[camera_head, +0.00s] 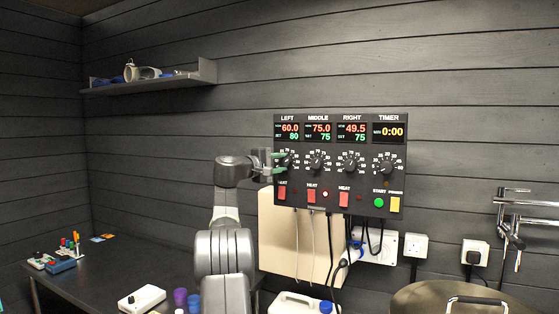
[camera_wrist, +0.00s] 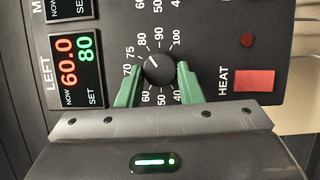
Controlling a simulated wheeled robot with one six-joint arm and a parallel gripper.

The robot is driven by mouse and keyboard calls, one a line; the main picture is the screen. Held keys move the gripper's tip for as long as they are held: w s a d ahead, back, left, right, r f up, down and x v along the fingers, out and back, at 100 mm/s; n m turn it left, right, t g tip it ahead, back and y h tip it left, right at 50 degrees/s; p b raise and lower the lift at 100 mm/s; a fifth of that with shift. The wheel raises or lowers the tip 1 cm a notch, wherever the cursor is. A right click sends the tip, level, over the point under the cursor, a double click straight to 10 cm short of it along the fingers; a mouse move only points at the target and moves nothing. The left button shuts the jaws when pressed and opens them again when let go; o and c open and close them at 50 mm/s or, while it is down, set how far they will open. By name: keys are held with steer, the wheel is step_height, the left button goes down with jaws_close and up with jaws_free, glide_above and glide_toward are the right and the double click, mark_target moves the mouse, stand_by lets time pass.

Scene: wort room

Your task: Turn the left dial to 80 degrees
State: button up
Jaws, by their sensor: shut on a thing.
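The control panel (camera_head: 340,205) hangs on the wall with LEFT, MIDDLE and RIGHT dials and a timer dial. The left dial (camera_wrist: 158,69) is a black knob with a white pointer mark, turned close to the 80 on its scale in the wrist view. The left display (camera_head: 288,131) reads NOW 60.0 in red and SET 80 in green; it also shows in the wrist view (camera_wrist: 76,66). My gripper (camera_head: 280,162) is shut on the left dial, one green finger on each side of it in the wrist view. In the head view the fingers partly cover this dial.
A red HEAT switch (camera_wrist: 254,80) sits just below the left dial. The middle dial (camera_head: 318,161) is close on the right. A cream box (camera_head: 275,235) and hanging cables are beneath the panel. A shelf (camera_head: 200,78) is on the wall at upper left.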

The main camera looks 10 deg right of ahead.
stand_by(0.6)
steer(key=o, duration=1)
steer(key=b+v, duration=0.5)
steer(key=v, duration=0.8)
steer(key=shift+s+a, duration=0.15)
steer(key=shift+a, duration=0.25)
steer(key=p+x, duration=0.5)
steer(key=x, duration=0.9)
steer(key=shift+s, duration=0.1)
